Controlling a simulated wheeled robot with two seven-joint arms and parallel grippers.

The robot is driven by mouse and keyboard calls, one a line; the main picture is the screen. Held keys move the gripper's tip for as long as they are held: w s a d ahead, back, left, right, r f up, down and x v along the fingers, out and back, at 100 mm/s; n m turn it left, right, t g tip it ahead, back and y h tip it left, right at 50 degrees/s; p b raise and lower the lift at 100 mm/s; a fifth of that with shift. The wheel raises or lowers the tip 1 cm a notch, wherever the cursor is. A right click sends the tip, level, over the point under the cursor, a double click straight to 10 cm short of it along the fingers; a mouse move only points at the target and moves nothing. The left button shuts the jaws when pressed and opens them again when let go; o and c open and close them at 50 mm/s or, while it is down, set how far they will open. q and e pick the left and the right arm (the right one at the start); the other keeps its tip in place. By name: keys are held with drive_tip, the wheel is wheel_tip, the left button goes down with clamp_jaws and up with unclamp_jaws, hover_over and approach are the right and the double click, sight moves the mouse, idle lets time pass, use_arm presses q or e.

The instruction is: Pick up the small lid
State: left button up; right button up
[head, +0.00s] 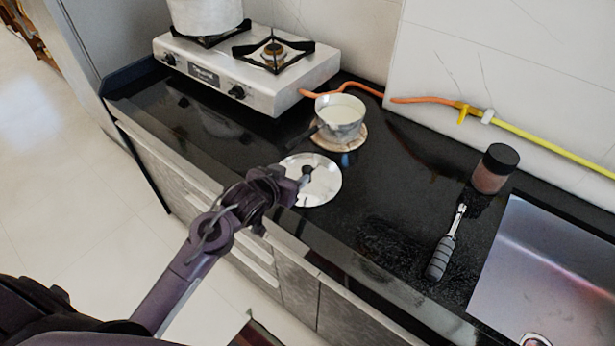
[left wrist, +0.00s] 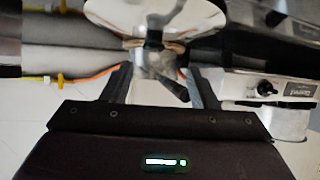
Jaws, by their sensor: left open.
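The small lid (head: 325,187) is a round, shiny silver disc with a dark knob, lying on the black counter near its front edge. My left gripper (head: 303,184) is at the lid's near left side, close to the knob. In the left wrist view the lid (left wrist: 108,14) fills the top middle. Its dark knob shows between and just beyond the fingertips of my open left gripper (left wrist: 158,72). The jaws are empty; I cannot tell whether a finger touches the lid. My right gripper is not in view.
A small pan (head: 342,117) stands on a round wooden board (head: 350,143) just behind the lid. A gas stove (head: 270,92) with a white pot (head: 205,15) is at the back left. A grey-handled tool (head: 440,258), a jar (head: 494,170) and a sink (head: 550,265) are right.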

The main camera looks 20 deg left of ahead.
sight(307, 168)
use_arm(q)
drive_tip(key=x, duration=0.3)
drive_tip(key=d+p+x, duration=0.1)
drive_tip(key=x, duration=0.3)
drive_tip(key=shift+w+d+r, duration=0.1)
drive_tip(key=shift+w+d, duration=0.05)
drive_tip(key=shift+w+f, duration=0.3)
drive_tip(key=shift+w, duration=0.15)
drive_tip(key=shift+s, duration=0.1)
drive_tip(key=c, duration=1.1)
